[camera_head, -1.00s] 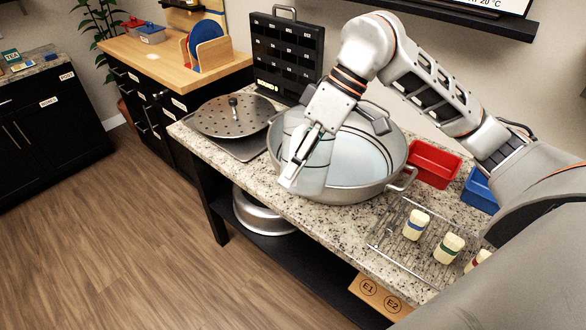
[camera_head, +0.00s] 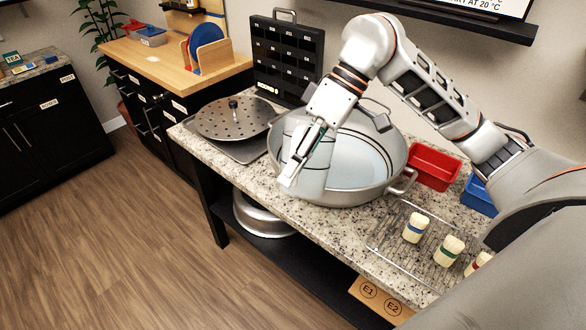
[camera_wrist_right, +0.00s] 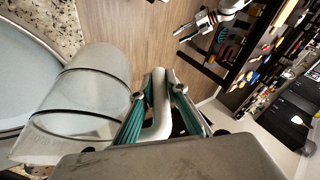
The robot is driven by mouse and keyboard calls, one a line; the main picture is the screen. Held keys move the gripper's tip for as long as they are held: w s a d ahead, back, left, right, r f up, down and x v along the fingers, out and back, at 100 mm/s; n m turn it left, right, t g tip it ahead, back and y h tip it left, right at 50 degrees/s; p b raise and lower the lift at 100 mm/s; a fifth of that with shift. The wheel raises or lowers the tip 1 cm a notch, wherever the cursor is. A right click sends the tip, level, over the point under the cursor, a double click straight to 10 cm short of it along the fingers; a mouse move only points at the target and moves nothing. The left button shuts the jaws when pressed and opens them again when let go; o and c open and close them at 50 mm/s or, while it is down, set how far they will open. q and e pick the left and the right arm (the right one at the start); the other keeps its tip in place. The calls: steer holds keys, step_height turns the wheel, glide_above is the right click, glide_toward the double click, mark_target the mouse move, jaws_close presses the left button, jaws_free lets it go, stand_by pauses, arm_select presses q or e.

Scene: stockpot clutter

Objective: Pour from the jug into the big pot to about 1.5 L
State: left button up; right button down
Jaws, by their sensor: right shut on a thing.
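The jug (camera_head: 309,178) is clear and greyish, in front of the big pot's near left side in the head view. It also shows in the right wrist view (camera_wrist_right: 92,92), lying aslant in the picture. My right gripper (camera_head: 304,155) is shut on its handle (camera_wrist_right: 161,106), between the teal fingers. The big pot (camera_head: 343,191) is wide, metal and open, with pale bluish liquid inside. The jug overlaps its rim in view; its exact tilt and any stream are unclear. My left gripper (camera_wrist_right: 204,22) shows small in the right wrist view, away from the jug; its jaw opening is unclear.
A perforated lid (camera_head: 232,118) lies left of the pot. A red bin (camera_head: 434,168), a blue bin (camera_head: 478,194) and a wire rack (camera_head: 392,240) with small jars (camera_head: 416,228) are to the right. A black compartment rack (camera_head: 287,58) stands behind.

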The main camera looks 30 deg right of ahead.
steer(key=shift+r+g+y, duration=0.3)
steer(key=shift+r+y, duration=0.1)
steer(key=shift+r, duration=0.15)
stand_by(0.4)
steer(key=shift+w+d+r+m+g+y, duration=0.15)
steer(key=shift+r+g+y, duration=0.15)
steer(key=shift+r+y, duration=0.05)
steer(key=shift+w+d+r+m+g+y, duration=0.15)
steer(key=shift+r+g+y, duration=0.15)
steer(key=shift+y, duration=0.05)
stand_by(0.9)
steer(key=shift+w+d+r+y, duration=0.25)
steer(key=shift+r+y, duration=0.05)
steer(key=shift+y, duration=0.2)
stand_by(1.2)
steer(key=shift+w+d+r+m+g+y, duration=0.2)
steer(key=shift+w+d+m+g+y, duration=0.2)
steer(key=shift+w+d+g+y, duration=0.35)
stand_by(3.0)
